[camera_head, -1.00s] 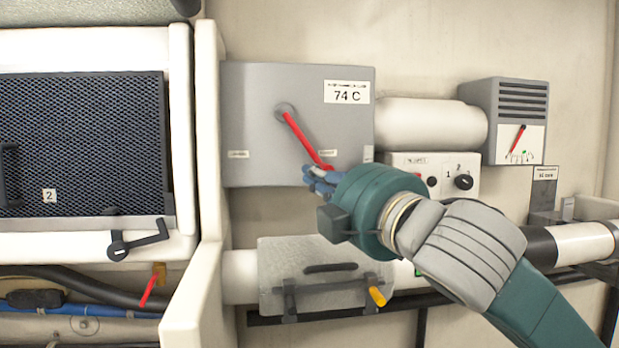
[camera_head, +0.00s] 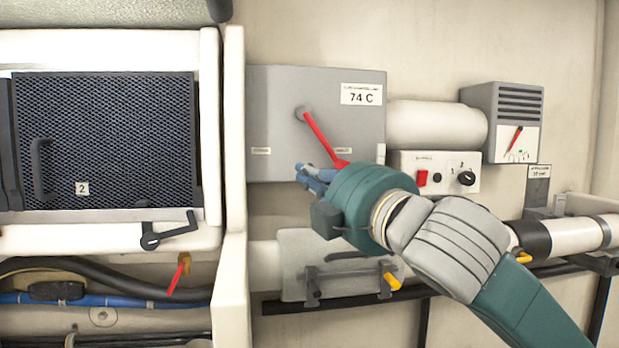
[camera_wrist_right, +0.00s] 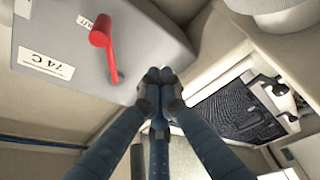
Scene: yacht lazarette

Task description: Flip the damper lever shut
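The red damper lever (camera_head: 323,137) is pivoted on the front of a grey box (camera_head: 274,95) labelled 74 C. It slants down to the right, its end close to the right of two small labels, whose text is too small to read. My right gripper (camera_head: 308,178) is just left of and below the lever's end, at the box's lower edge. In the right wrist view the fingertips (camera_wrist_right: 160,76) are together with nothing between them. The lever (camera_wrist_right: 103,38) stands apart from them, to the left. My left gripper is not in view.
A mesh panel (camera_head: 110,140) with a black latch is at left, beside a pale upright divider (camera_head: 234,200). A switch box (camera_head: 408,160) and a gauge (camera_head: 520,140) are right of the grey box. Pipes and a yellow-handled clamp (camera_head: 392,281) lie below.

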